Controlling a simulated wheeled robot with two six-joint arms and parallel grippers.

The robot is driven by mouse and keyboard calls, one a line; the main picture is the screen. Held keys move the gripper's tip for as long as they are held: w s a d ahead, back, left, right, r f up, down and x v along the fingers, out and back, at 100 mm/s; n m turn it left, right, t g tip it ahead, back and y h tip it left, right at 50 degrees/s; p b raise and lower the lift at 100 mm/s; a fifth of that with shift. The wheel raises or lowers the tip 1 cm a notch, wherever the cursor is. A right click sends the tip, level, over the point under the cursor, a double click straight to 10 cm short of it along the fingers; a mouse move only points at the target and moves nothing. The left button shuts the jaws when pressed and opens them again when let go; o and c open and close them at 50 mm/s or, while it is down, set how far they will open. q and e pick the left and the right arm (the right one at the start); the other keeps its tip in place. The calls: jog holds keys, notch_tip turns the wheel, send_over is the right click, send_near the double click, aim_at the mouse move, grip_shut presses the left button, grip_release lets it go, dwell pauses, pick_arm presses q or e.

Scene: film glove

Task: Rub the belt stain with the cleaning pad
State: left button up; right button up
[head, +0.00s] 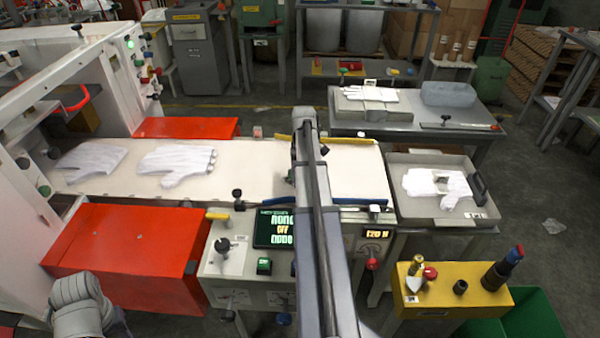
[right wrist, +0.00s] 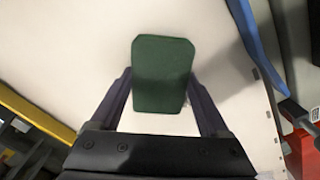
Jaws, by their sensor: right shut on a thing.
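The cleaning pad is a dark green block (right wrist: 163,72) in the right wrist view, over the pale belt (right wrist: 90,35). My right gripper (right wrist: 161,82) is shut on it, with a dark finger along each side. I cannot tell whether the pad touches the belt. In the head view the cream belt (head: 255,160) runs across the machine, and my right arm reaches over it, hiding the pad. I see no stain on the visible belt; the pad or arm may cover it. A rounded grey part of my left arm shows at the lower left; its gripper is not visible.
White gloves (head: 178,163) lie on the belt's left part. A yellow rail (right wrist: 35,113) and a blue rail (right wrist: 255,45) flank the belt. A grey tray (head: 433,210) with a glove stands to the right. A control panel (head: 270,238) and a red cover (head: 125,255) lie in front.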

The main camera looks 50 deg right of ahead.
aim_at(280, 178)
jog(key=shift+s+d, duration=0.95)
jog(key=shift+s, duration=0.25)
jog(key=shift+f, duration=0.15)
jog(key=shift+a, duration=0.1)
jog(key=shift+w+a, duration=0.5)
jog(key=shift+w, duration=0.2)
jog(key=shift+w+a, duration=0.6)
jog(key=shift+w, duration=0.2)
jog(key=shift+w+a, duration=1.15)
jog(key=shift+w, duration=0.2)
jog(key=shift+w+a, duration=0.6)
jog(key=shift+w, duration=0.2)
jog(key=shift+w+a, duration=0.55)
jog(key=shift+w, duration=0.2)
